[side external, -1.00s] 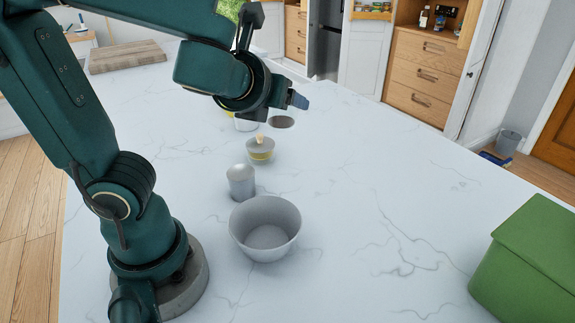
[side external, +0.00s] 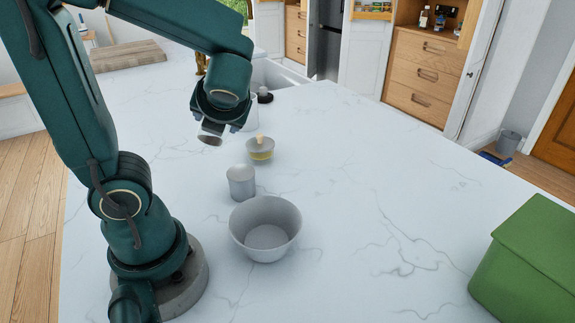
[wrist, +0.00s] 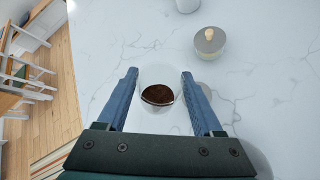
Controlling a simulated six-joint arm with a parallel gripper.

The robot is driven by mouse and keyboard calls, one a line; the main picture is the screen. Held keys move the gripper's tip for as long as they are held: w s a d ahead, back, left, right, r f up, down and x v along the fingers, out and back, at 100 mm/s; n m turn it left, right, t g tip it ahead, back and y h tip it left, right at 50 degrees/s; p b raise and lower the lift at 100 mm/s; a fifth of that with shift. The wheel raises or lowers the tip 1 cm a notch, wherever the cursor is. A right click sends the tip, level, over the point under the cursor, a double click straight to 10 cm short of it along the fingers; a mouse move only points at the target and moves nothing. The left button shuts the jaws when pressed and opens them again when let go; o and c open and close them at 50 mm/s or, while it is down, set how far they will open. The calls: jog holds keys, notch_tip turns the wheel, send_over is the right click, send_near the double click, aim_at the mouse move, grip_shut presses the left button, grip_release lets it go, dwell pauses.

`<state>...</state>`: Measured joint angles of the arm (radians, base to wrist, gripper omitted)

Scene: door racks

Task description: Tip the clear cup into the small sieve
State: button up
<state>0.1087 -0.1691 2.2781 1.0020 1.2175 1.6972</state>
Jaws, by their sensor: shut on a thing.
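My gripper (wrist: 158,92) is shut on the clear cup (wrist: 159,108), which sits between the two blue fingers. The cup holds something dark brown. In the side view my gripper (side external: 212,130) is above the counter, left of the lidded bowl, and the brown contents show as a small dark disc below it. The clear walls are hard to make out there, and I cannot tell how far the cup tilts. I cannot make out the small sieve for certain in either view.
A small bowl with a knobbed lid (side external: 260,150) is right of my gripper. A grey canister (side external: 241,183) and a large grey bowl (side external: 265,230) stand nearer the camera. A white container (side external: 251,112) stands behind. A green box (side external: 530,265) is at far right.

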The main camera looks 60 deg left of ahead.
aim_at(229, 129)
jog(key=g, duration=0.1)
jog(key=m+g, duration=0.2)
jog(key=shift+w+f+g, duration=0.3)
jog(key=shift+w, duration=0.05)
jog(key=shift+w+f+m+g, duration=0.2)
jog(key=shift+f+m+g, duration=0.05)
jog(key=shift+m+g, duration=0.55)
jog(key=m+g, duration=0.1)
jog(key=w+f+m+g+y, duration=0.1)
jog(key=shift+f+g, duration=0.15)
jog(key=shift+g, duration=0.15)
jog(key=shift+w+f+m+g+y, duration=0.1)
jog(key=shift+w+m+g+y, duration=0.15)
jog(key=shift+m+g, duration=0.4)
jog(key=shift+w+f+m+g+y, duration=0.15)
jog(key=shift+m+g+y, duration=0.15)
jog(key=shift+m+g, duration=0.3)
jog(key=shift+w+r+m+g+y, duration=0.1)
jog(key=shift+w+m+g+y, duration=0.15)
jog(key=shift+m+g, duration=0.35)
notch_tip(229, 129, up, 2)
jog(key=shift+r, duration=0.25)
